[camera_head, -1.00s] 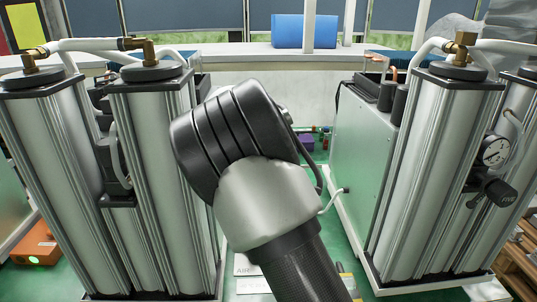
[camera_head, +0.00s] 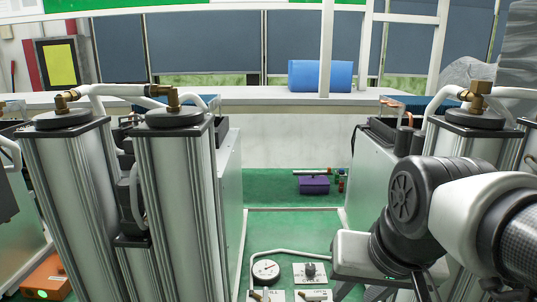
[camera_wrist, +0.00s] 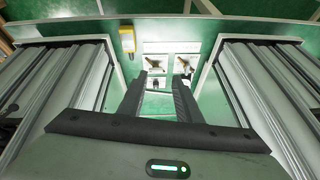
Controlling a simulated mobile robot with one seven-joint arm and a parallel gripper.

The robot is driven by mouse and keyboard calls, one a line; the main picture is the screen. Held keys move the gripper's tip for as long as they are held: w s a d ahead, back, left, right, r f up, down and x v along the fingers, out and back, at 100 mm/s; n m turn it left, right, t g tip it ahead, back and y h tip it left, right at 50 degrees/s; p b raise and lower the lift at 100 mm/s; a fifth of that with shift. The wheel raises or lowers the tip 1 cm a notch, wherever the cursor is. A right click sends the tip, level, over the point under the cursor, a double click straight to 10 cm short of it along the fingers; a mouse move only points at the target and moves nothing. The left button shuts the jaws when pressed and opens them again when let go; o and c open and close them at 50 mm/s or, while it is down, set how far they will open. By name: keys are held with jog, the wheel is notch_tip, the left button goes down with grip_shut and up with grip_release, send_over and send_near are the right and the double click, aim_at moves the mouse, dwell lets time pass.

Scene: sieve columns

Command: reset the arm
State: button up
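My arm reaches in from the right in the head view, in front of the right silver column unit (camera_head: 447,137). My gripper (camera_head: 362,293) hangs at the bottom edge there, its fingers partly cut off. In the wrist view my gripper (camera_wrist: 159,76) points down with its two dark fingers apart and nothing between them. Beyond the fingertips are white label plates with small valves (camera_wrist: 154,64) on the green floor panel.
Left silver columns (camera_head: 174,200) stand close on the other side of the gap. A purple block (camera_head: 314,185) lies on the green floor farther back. A blue cylinder (camera_head: 320,76) sits on the back ledge. A yellow-topped device (camera_wrist: 127,40) is near the panel.

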notch_tip(320, 180, up, 14)
jog(key=s+n+p, duration=0.1)
jog(key=s+p, duration=0.1)
jog(key=p, duration=1.2)
jog(key=shift+s+d+n+t+h+p, duration=0.15)
jog(key=shift+n+t+h+p, duration=0.15)
jog(key=shift+p, duration=0.05)
